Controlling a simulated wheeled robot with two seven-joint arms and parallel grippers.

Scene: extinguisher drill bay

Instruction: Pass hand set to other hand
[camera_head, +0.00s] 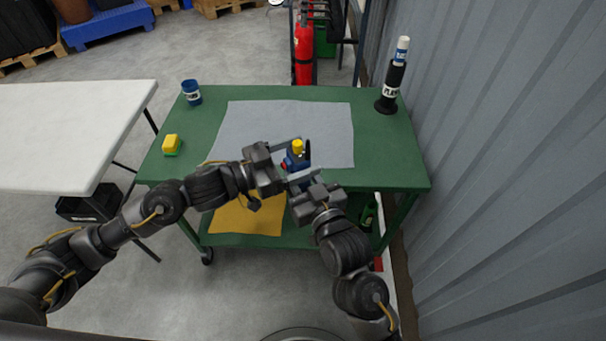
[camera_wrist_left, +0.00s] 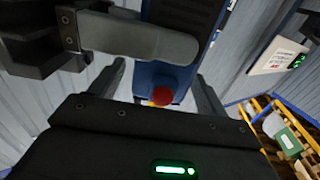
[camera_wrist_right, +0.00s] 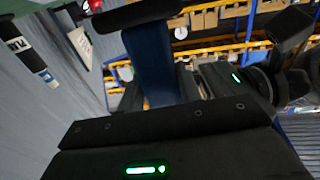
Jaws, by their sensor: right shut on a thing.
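The hand set (camera_head: 296,161) is a dark blue block with a yellow top and a red button, held upright above the front part of the green table. My right gripper (camera_head: 301,179) is shut on it from the front. My left gripper (camera_head: 288,163) reaches in from the left with its fingers apart, one on each side of the hand set. In the left wrist view the blue hand set (camera_wrist_left: 176,35) stands between the left fingers, with a right finger across it. In the right wrist view the hand set (camera_wrist_right: 153,65) is partly hidden by a dark finger.
A white table (camera_head: 70,130) stands at left. A corrugated wall (camera_head: 500,150) closes the right side.

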